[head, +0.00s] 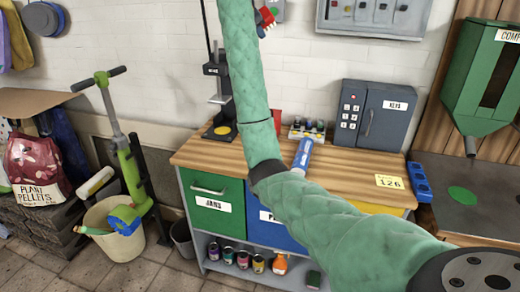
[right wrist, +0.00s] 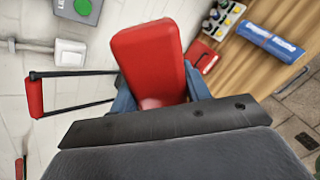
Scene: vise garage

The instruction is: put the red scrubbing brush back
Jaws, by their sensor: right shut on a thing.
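A red, rounded block (right wrist: 152,62), which looks like the scrubbing brush, sits between the blue fingers of my right gripper (right wrist: 160,92). The gripper is shut on it; bristles are not clearly visible in the right wrist view. In the head view, the red piece (head: 267,15) shows small beside my raised forearm at the top edge, in front of the white wall above the bench, and the right gripper (head: 261,28) is mostly hidden by that forearm. My left gripper is in neither view.
The wooden bench (head: 340,170) holds a blue tube (head: 302,153), a rack of small bottles (head: 307,132) and a grey key safe (head: 372,115). A red-and-black frame (right wrist: 36,96) shows left of the held block. A green scooter (head: 125,150) stands left.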

